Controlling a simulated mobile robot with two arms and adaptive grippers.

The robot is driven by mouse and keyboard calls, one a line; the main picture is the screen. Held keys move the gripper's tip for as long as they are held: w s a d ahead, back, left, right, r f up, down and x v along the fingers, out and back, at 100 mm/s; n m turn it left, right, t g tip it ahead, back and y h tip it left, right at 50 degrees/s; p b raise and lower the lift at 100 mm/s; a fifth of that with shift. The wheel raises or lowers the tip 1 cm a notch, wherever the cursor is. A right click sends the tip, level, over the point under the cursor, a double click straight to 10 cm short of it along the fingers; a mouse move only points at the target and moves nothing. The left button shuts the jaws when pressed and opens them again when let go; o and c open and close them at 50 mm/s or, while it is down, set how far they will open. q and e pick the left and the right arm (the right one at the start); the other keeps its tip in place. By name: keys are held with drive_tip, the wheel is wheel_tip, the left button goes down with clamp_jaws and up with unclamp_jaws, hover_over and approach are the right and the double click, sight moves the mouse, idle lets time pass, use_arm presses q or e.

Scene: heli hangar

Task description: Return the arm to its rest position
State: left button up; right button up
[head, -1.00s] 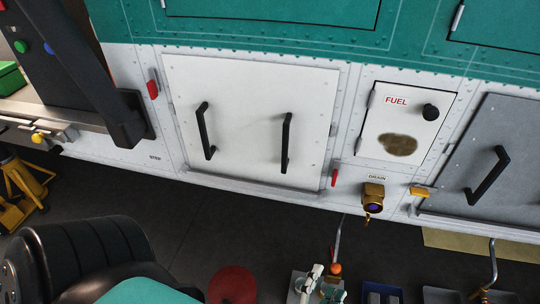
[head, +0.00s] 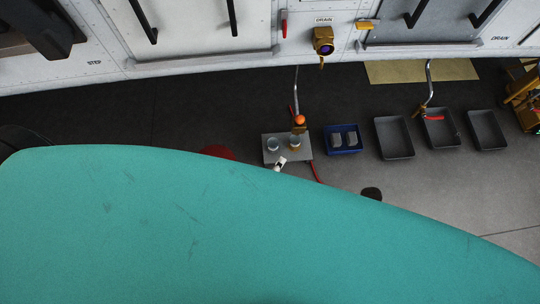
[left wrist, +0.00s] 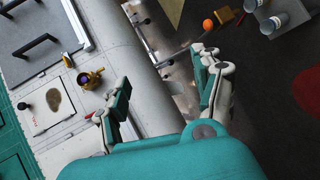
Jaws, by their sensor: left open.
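My left gripper (left wrist: 158,80) is open in the left wrist view, with its two fingers spread and nothing between them. Past the fingers are the white aircraft side and the dark floor. In the head view only a small white part of this gripper (head: 280,163) shows, at the front edge of the grey tray on the floor. A large teal surface of my own arm covers the lower half of that view and hides the rest of the gripper. My right gripper is not in view.
The brass drain valve (head: 323,41) juts from the white hull. A grey tray (head: 268,156) with two cups, a blue bin (head: 343,151) and dark trays (head: 395,138) stand on the floor. An orange ball (head: 300,120) is by the cups. Dark floor at left is clear.

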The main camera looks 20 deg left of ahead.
use_arm(q)
drive_tip(key=shift+s+f, duration=0.1)
drive_tip(key=shift+f, duration=0.1)
idle(0.5)
drive_tip(key=s+a+f+m+g, duration=0.3)
drive_tip(key=s+f+m, duration=0.2)
drive_tip(key=f, duration=0.4)
drive_tip(key=s+a+f+m+g, duration=0.3)
drive_tip(key=s+f+m, duration=0.15)
drive_tip(key=f, duration=0.55)
drive_tip(key=s+a+f+m+g+y, duration=0.1)
drive_tip(key=s+a+f+m+g, duration=0.2)
drive_tip(key=s, duration=0.4)
drive_tip(key=s+a+f+m+g+y, duration=0.1)
drive_tip(key=s+a+f+m+g, duration=0.3)
drive_tip(key=s+a+f, duration=0.2)
drive_tip(key=shift+s+a+f+m+y, duration=0.35)
drive_tip(key=shift+s+a+y, duration=0.05)
drive_tip(key=shift+s+a, duration=0.45)
